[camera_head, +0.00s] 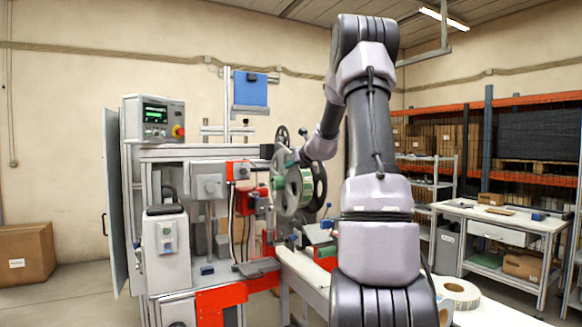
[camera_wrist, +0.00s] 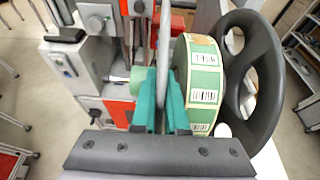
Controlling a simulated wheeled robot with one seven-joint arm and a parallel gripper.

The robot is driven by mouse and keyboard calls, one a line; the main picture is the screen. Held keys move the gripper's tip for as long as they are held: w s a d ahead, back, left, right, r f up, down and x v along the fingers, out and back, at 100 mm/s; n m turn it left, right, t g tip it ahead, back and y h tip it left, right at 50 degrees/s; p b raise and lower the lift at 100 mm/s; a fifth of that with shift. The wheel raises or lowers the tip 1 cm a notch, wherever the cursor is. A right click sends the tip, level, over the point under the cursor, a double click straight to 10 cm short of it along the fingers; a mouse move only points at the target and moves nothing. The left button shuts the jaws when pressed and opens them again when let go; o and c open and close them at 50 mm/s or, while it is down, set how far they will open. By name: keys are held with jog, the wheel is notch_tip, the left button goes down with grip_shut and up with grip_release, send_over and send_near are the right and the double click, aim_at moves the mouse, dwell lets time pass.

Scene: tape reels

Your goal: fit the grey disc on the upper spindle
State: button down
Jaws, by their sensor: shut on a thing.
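The grey disc (camera_wrist: 165,45) shows nearly edge-on in the wrist view, as a thin pale band between the teal fingertips of my gripper (camera_wrist: 162,84). My gripper is shut on its rim. A roll of green labels (camera_wrist: 203,80) is close to the right of the disc, with a dark spoked wheel (camera_wrist: 262,65) beyond it. A pale green cylinder (camera_wrist: 138,76) shows left of the disc. In the head view the disc (camera_head: 284,196) stands upright in front of the label roll (camera_head: 306,187). The disc's centre and the upper spindle are hidden or unclear, so I cannot tell whether they meet.
The labelling machine (camera_head: 190,152) stands at the left, with a control box (camera_head: 155,118) on top. A small dark wheel (camera_head: 282,134) is above the disc. A white workbench (camera_head: 500,219) stands at the right. A white roll (camera_head: 458,291) lies near my arm.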

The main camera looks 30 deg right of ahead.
jog(key=shift+d, duration=0.15)
jog(key=shift+d, duration=0.3)
jog(key=c, duration=0.9)
grip_release()
jog(key=shift+o, duration=0.2)
jog(key=shift+s, duration=0.1)
jog(key=v, duration=1)
jog(key=shift+s+r, duration=0.15)
jog(key=shift+s, duration=0.15)
